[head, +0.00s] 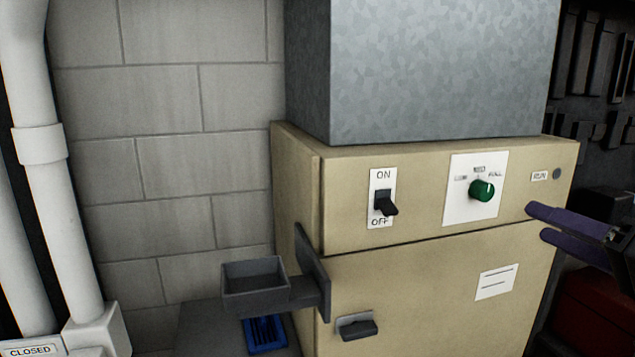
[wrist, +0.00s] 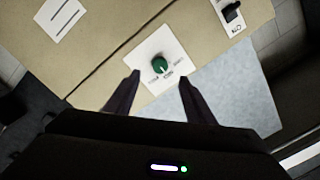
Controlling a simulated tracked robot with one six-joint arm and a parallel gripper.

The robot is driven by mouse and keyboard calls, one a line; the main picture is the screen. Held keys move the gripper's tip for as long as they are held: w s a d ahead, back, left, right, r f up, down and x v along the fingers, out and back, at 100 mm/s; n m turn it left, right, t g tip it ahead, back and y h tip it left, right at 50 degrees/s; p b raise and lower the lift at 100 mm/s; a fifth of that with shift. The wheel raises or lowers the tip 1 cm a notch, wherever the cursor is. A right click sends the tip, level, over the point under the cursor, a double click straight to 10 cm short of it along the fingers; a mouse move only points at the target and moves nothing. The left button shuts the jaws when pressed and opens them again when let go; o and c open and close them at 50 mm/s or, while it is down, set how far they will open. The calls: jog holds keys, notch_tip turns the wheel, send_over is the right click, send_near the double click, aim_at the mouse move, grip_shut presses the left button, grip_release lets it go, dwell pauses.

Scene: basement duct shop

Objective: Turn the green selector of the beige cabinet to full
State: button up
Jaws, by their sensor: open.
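The beige cabinet (head: 420,275) stands in the middle of the head view under a grey metal duct. Its green selector (head: 482,190) is a round knob on a white plate (head: 459,209) at the upper right of the front. The rightmost label on the plate reads FULL; the others are too small to read. In the wrist view the selector (wrist: 159,65) lies ahead, between the fingertips and beyond them. My gripper (head: 536,222) is open and empty, to the right of the selector and apart from it. Its two dark fingers also show in the wrist view (wrist: 160,76).
A black ON/OFF switch (head: 385,203) is left of the selector. A small RUN label and round lamp (head: 556,174) are to its right. A grey tray (head: 254,280) juts out at the cabinet's left. A dark handle (head: 357,328) sits low on the front. A red box (head: 595,310) stands at lower right.

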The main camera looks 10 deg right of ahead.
aim_at(489, 193)
jog(key=shift+s+d+r+h, duration=0.3)
jog(key=shift+s+d+r, duration=0.05)
jog(key=shift+w+a, duration=0.15)
jog(key=shift+w, duration=2.15)
jog(key=shift+w+a, duration=0.15)
jog(key=shift+w, duration=2.15)
jog(key=shift+w+a, duration=0.15)
jog(key=shift+w, duration=2.15)
jog(key=shift+c, duration=0.3)
jog(key=c, duration=0.9)
jog(key=shift+d, duration=0.2)
jog(key=shift+c, duration=0.5)
jog(key=shift+a, duration=0.1)
